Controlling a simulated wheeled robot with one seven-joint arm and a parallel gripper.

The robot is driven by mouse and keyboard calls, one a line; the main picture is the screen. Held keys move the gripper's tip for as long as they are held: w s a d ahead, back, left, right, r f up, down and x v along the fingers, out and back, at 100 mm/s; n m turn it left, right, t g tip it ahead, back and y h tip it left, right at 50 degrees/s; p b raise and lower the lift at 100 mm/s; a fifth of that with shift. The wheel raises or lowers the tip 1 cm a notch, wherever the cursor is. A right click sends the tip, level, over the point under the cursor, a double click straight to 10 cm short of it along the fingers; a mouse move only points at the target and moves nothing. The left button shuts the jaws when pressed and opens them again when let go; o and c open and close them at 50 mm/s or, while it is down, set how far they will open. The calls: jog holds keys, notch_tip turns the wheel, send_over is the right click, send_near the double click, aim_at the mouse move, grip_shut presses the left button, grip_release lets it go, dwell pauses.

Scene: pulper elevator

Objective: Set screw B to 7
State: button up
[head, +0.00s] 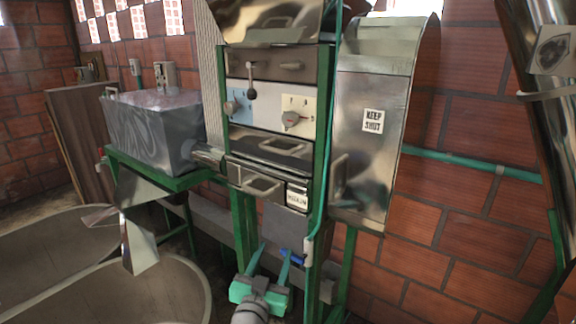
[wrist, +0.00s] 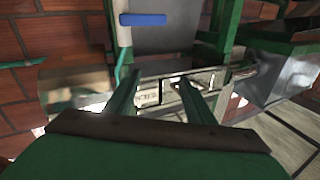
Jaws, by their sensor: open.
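The pulper's control panel has two round knobs. The left knob (head: 231,107) sits on a pale blue plate. The right knob (head: 291,120) sits on a cream plate with small marks around it, and its pointer looks turned to the right. I cannot read which is screw B or the exact setting of either. My gripper (head: 275,250) is open and empty, low in front of the machine and well below the knobs, fingers pointing up. In the wrist view my gripper (wrist: 160,74) shows two green fingers apart, with nothing between them; no knob can be made out there.
A lever (head: 251,86) hangs left of the right knob. Handled drawers (head: 262,184) jut out below the panel. A blue valve handle (head: 291,257) is close beside my gripper; it also shows in the wrist view (wrist: 143,19). A metal chute (head: 138,225) and round basins stand left.

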jog(key=w+a+r+m+h, duration=0.1)
jog(key=w+r+m+h, duration=0.3)
jog(key=r, duration=1.2)
jog(key=m+g, duration=0.2)
jog(key=m, duration=0.4)
send_near(287, 120)
jog(key=w, duration=0.1)
jog(key=shift+m+h, duration=0.3)
jog(key=x, duration=0.8)
jog(key=shift+d+f, duration=0.1)
jog(key=shift+d, duration=0.2)
jog(key=shift+w+d, duration=0.2)
jog(key=shift+w, duration=0.35)
jog(key=shift+a, duration=0.1)
jog(key=shift+c, duration=0.3)
